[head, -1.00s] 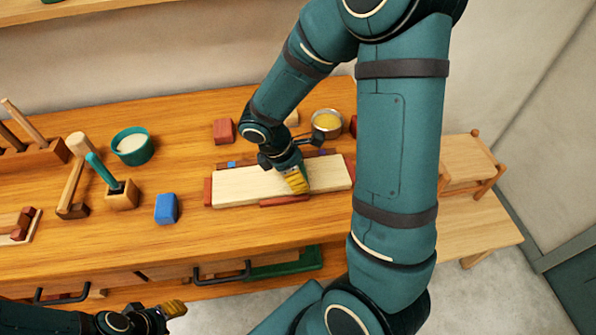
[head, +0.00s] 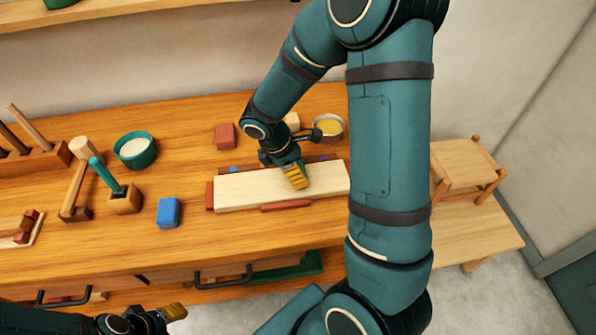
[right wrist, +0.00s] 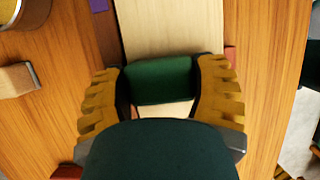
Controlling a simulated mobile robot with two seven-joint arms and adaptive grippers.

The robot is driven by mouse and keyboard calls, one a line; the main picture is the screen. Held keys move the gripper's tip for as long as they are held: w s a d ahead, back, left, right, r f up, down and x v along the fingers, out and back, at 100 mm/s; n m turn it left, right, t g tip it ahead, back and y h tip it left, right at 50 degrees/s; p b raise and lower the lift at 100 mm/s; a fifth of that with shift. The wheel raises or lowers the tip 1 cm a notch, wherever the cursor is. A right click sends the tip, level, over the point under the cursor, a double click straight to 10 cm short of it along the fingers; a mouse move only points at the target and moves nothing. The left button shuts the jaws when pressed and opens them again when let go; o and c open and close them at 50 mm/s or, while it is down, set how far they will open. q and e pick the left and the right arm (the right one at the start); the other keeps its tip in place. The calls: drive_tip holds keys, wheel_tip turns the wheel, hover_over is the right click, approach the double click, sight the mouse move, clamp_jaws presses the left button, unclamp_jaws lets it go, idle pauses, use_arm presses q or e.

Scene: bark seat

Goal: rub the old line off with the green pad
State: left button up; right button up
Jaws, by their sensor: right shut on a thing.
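My right gripper (head: 295,177) is over the pale wooden board (head: 240,188), right of its middle. In the right wrist view the gripper (right wrist: 160,92) is shut on the green pad (right wrist: 160,80), with its yellow fingers on both sides. The board (right wrist: 170,28) runs under the pad there. I cannot tell whether the pad touches the wood. No line shows on the visible part of the board; the part under the pad and gripper is hidden. My left gripper (head: 174,312) is low at the left, in front of the workbench and empty; its finger gap is unclear.
Red blocks edge the board. A blue block (head: 168,212), a wooden holder with a teal-handled tool (head: 124,199), a mallet (head: 75,185) and a teal bowl (head: 135,150) stand to the left. A metal bowl (head: 328,127) and red block (head: 225,135) are behind. Bench space in front is free.

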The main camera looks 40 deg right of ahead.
drive_tip(key=shift+s+a+f+b, duration=0.1)
drive_tip(key=shift+s+a+b, duration=0.25)
drive_tip(key=shift+s, duration=0.3)
drive_tip(key=shift+s+a+f+b, duration=0.1)
drive_tip(key=shift+s+a, duration=0.35)
drive_tip(key=shift+s, duration=0.15)
drive_tip(key=shift+w+d+r+p, duration=0.1)
drive_tip(key=shift+w+d+p, duration=0.25)
drive_tip(key=shift+w, duration=0.3)
drive_tip(key=shift+w+d+r+p, duration=0.1)
drive_tip(key=shift+w+d+p, duration=0.1)
drive_tip(key=shift+w+d, duration=0.3)
drive_tip(key=shift+s+a+f+b, duration=0.15)
drive_tip(key=shift+s+a+b, duration=0.1)
drive_tip(key=shift+s+a, duration=0.3)
drive_tip(key=shift+s+a+f+b, duration=0.1)
drive_tip(key=shift+s+a+b, duration=0.2)
drive_tip(key=shift+s, duration=0.4)
wheel_tip(320, 180, up, 6)
drive_tip(key=p, duration=0.5)
drive_tip(key=shift+r, duration=0.1)
